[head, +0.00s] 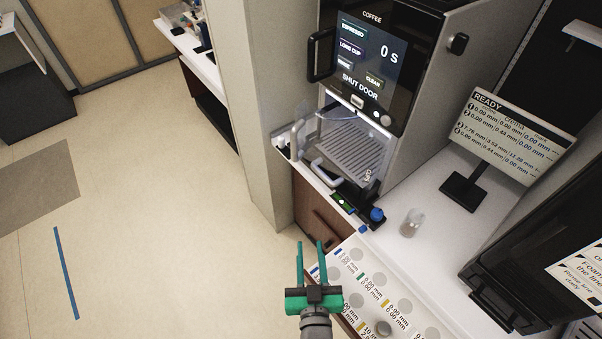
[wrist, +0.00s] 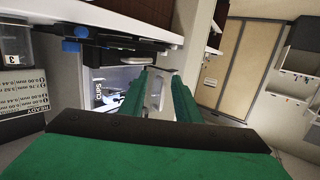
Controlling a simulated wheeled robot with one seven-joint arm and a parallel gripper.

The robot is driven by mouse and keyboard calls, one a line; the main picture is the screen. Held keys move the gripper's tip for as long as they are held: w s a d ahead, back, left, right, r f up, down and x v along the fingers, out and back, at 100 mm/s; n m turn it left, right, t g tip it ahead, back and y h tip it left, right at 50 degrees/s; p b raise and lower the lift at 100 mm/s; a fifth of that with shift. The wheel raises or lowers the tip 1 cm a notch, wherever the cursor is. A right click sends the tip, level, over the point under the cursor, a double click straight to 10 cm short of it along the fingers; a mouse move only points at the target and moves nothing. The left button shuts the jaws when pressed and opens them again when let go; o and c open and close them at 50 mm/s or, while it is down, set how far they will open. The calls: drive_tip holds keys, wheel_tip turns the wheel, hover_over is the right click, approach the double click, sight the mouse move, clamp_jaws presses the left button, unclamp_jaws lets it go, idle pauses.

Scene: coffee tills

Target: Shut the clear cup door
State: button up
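The coffee machine (head: 375,60) shows "SHUT DOOR" on its screen. Its clear cup door stands open at the front of the cup bay, with a pale handle (head: 320,176) on its near side. A "CUPS" label (head: 367,175) is at the right of the bay. The panel's exact tilt is hard to tell through the clear plastic. My green gripper (head: 310,244) is open and empty, nearer the camera than the handle and apart from it. In the wrist view, the pale handle (wrist: 155,92) appears between my two green fingers (wrist: 153,88), farther off.
A white counter with printed circles (head: 370,285) lies right of my gripper. A small clear cup (head: 411,222), a blue-capped item (head: 377,214) and a "READY" sign (head: 513,130) stand on the right. A dark machine (head: 530,260) is far right.

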drive_tip(key=w+r+y, duration=0.1)
drive_tip(key=w+r, duration=0.4)
drive_tip(key=w, duration=0.4)
drive_tip(key=n+t+y, duration=0.1)
drive_tip(key=n+y, duration=0.1)
approach(295, 149)
drive_tip(key=w, duration=0.3)
drive_tip(key=w+a, duration=0.1)
drive_tip(key=w, duration=0.4)
drive_tip(key=shift+w+a, duration=0.3)
drive_tip(key=shift+a, duration=0.1)
drive_tip(key=shift+w+f, duration=0.15)
drive_tip(key=shift+w, duration=0.15)
drive_tip(key=shift+c, duration=0.9)
drive_tip(key=c, duration=0.5)
drive_tip(key=shift+d, duration=0.1)
clamp_jaws()
